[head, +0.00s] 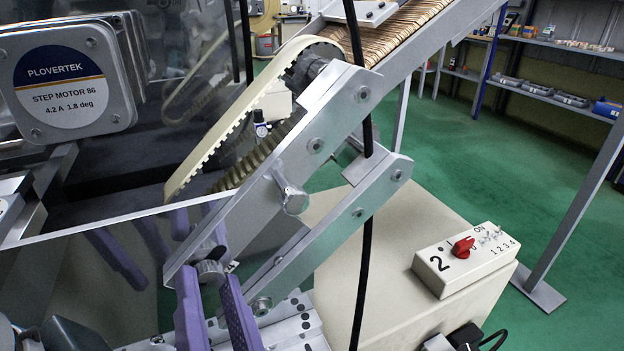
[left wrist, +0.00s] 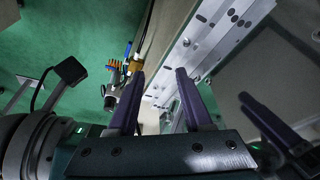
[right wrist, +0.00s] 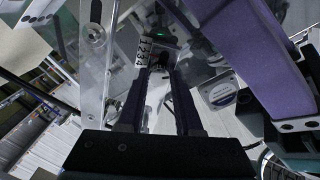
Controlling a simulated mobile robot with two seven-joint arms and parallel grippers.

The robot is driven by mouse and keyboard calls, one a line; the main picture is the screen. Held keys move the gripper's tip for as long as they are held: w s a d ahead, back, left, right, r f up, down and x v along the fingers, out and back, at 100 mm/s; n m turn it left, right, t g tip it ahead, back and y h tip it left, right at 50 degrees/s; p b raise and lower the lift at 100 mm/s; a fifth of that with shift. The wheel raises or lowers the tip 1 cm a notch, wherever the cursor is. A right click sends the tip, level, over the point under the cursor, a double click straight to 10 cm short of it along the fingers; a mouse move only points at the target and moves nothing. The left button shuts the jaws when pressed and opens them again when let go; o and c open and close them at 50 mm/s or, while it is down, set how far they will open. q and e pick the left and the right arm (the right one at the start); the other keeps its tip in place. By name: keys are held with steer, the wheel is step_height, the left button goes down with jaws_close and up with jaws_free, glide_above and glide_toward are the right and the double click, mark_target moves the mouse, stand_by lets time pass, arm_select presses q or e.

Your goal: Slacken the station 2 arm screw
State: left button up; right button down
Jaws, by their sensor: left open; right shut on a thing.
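A small round knurled screw (head: 210,271) sits at the lower end of the slanted silver arm (head: 285,165) in the head view. My right gripper (head: 208,282) comes up from below with its purple fingers on either side of this screw and is shut on it. In the right wrist view, its fingers (right wrist: 162,85) are close together; what lies between their tips is dark and hard to make out. My left gripper (left wrist: 157,78) is open and empty in the left wrist view, near a silver rail (left wrist: 215,40).
A white switch box (head: 465,258) marked 2, with a red knob, stands on a beige block at the right. A black cable (head: 364,250) hangs in front of the arm. A toothed belt (head: 235,115) and a motor (head: 70,80) are at upper left.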

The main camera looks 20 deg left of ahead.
stand_by(0.6)
steer(key=c, duration=0.6)
jaws_free()
steer(key=p+v, duration=0.1)
steer(key=v, duration=0.9)
steer(key=shift+a, duration=0.1)
